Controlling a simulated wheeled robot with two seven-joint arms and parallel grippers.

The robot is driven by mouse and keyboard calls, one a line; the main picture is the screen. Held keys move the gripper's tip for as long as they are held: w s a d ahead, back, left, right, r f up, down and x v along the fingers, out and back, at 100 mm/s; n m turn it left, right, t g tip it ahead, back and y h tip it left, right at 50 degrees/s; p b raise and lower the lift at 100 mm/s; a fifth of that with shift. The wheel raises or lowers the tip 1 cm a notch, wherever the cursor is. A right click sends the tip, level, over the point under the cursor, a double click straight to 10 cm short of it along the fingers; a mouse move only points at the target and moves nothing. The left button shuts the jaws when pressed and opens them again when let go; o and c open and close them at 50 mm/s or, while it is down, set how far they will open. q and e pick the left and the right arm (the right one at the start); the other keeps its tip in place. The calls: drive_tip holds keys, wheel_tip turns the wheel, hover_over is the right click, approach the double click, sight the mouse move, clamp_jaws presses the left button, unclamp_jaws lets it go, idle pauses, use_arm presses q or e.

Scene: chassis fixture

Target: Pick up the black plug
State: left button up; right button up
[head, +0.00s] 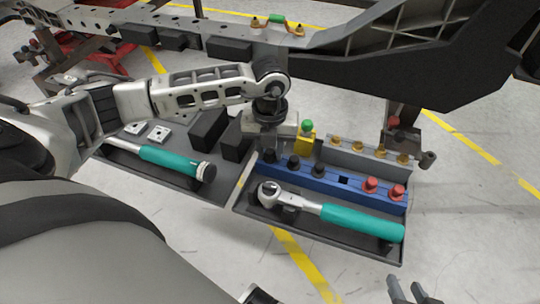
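Several black plugs stand upright in a blue rack (330,184): one at the left end (270,156), one beside it (294,163) and one nearer the middle (320,170). My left gripper (268,146) points down from above at the rack's left end, right by the leftmost black plug. Its fingers are mostly hidden, so I cannot tell whether it is open or touches the plug. My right gripper (408,291) is at the bottom right edge, its two fingers apart and empty, away from the rack.
Red plugs (384,188) stand at the rack's right end. Gold plugs sit in a grey rack (365,157) behind; a green knob on a yellow block (305,144) is close by. Teal-handled tools (360,223) lie on the trays. The dark chassis beam (400,80) hangs above.

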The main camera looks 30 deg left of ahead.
use_arm(q)
clamp_jaws()
use_arm(e)
drive_tip(key=shift+r, duration=0.1)
use_arm(q)
drive_tip(key=shift+r, duration=0.1)
use_arm(e)
drive_tip(key=shift+d, duration=0.1)
